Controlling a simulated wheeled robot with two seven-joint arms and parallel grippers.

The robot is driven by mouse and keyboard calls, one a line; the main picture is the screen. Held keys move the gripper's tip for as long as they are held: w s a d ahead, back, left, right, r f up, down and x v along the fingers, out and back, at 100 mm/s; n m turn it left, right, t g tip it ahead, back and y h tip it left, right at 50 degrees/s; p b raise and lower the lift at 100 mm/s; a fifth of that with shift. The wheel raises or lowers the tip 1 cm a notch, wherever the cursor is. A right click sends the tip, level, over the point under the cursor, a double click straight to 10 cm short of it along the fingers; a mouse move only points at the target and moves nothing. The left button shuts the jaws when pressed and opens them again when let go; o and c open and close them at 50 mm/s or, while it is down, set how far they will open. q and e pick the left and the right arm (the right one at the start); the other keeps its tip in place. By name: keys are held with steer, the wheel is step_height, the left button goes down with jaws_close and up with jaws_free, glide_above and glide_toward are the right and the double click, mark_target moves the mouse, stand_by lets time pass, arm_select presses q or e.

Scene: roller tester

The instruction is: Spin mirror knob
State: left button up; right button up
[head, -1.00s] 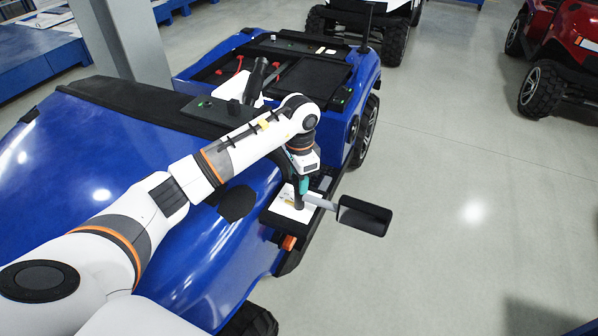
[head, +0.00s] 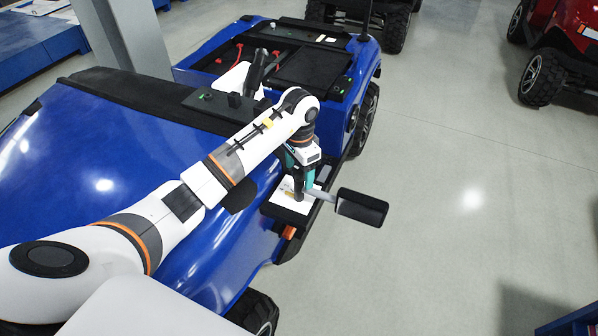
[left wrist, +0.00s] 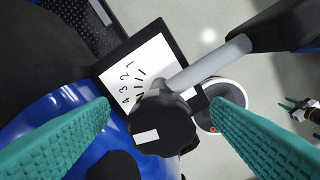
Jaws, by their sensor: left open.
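The mirror knob (left wrist: 163,122) is dark and round with a pale mark, in the left wrist view. It sits beside a white dial plate (left wrist: 140,75) numbered 1 to 4; this plate also shows in the head view (head: 285,207). A grey stem (left wrist: 208,65) runs from the knob area to the black mirror (head: 361,207). My left gripper (left wrist: 160,104) is open, its teal fingers on either side of the knob, with visible gaps. In the head view it points down over the plate (head: 299,190). A small gripper-like shape at the left wrist view's right edge may be my right gripper (left wrist: 290,107).
The blue vehicle (head: 130,165) fills the left and centre of the head view, with a black raised deck behind. A grey pillar (head: 125,45) stands at the back left. A red vehicle (head: 565,50) stands at the far right. The grey floor right of the mirror is clear.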

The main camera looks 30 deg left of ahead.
mark_target(299, 169)
arm_select(q)
steer(key=shift+r, duration=2.75)
steer(key=shift+f, duration=0.1)
